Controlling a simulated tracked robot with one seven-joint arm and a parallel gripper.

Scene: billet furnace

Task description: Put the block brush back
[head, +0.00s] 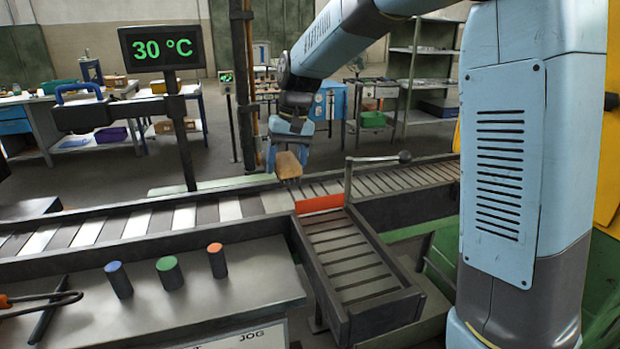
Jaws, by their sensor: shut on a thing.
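The block brush (288,164) has a tan wooden body with dark bristles underneath. It is in the middle of the head view, above the far side of the roller conveyor. My gripper (287,155) points down and is shut on the brush, with blue fingers on either side of it. The bristles hang near the rollers, and I cannot tell whether they touch anything. The brush's resting place cannot be made out for sure.
The roller conveyor (180,216) runs across, with a side branch (350,262), a red-orange plate (320,203) and a ball-ended lever (378,159). A display reading 30 °C (162,49) stands left. A front bench (215,300) carries blue, green and orange cylinders (217,261).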

